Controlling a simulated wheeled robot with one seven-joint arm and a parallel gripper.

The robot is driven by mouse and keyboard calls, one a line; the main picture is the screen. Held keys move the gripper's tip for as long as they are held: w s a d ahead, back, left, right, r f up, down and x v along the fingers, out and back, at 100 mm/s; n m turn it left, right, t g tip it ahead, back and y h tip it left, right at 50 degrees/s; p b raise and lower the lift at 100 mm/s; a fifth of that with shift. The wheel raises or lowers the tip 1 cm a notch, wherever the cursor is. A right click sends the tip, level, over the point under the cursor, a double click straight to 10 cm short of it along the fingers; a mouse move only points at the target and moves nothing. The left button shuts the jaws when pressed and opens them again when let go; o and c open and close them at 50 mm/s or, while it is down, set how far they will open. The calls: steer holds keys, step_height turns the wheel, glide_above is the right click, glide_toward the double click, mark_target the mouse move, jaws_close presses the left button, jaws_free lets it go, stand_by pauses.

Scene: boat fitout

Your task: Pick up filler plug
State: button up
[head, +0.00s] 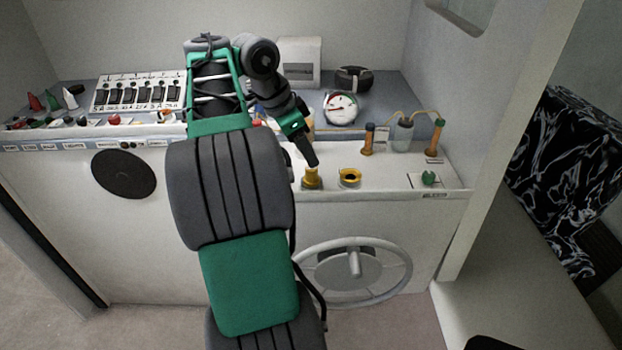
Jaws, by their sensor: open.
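A brass plug-like piece (312,179), likely the filler plug, stands upright on the white ledge. A brass ring with a dark opening (349,178) sits just to its right, apart from it. My gripper (308,156) is open and points down, just above and slightly left of the brass piece. One dark finger shows clearly with its tip close to the top of the piece. The other finger is mostly hidden by my arm. I cannot tell whether the finger touches the piece.
Orange-brown cylinders (367,139) and a clear jar (403,136) with a tube stand to the right. A green knob (429,178) sits near the ledge's right end. A round gauge (341,107) is behind. A switch panel (138,93) is left; a handwheel (355,270) is below.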

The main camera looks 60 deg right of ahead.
mark_target(311, 178)
steer(key=b+x, duration=0.1)
steer(key=x, duration=0.1)
steer(key=a+x, duration=0.1)
steer(key=x, duration=0.2)
steer(key=shift+s+f+b, duration=0.15)
steer(key=shift+f+b, duration=0.25)
steer(key=shift+d+f, duration=0.15)
jaws_close()
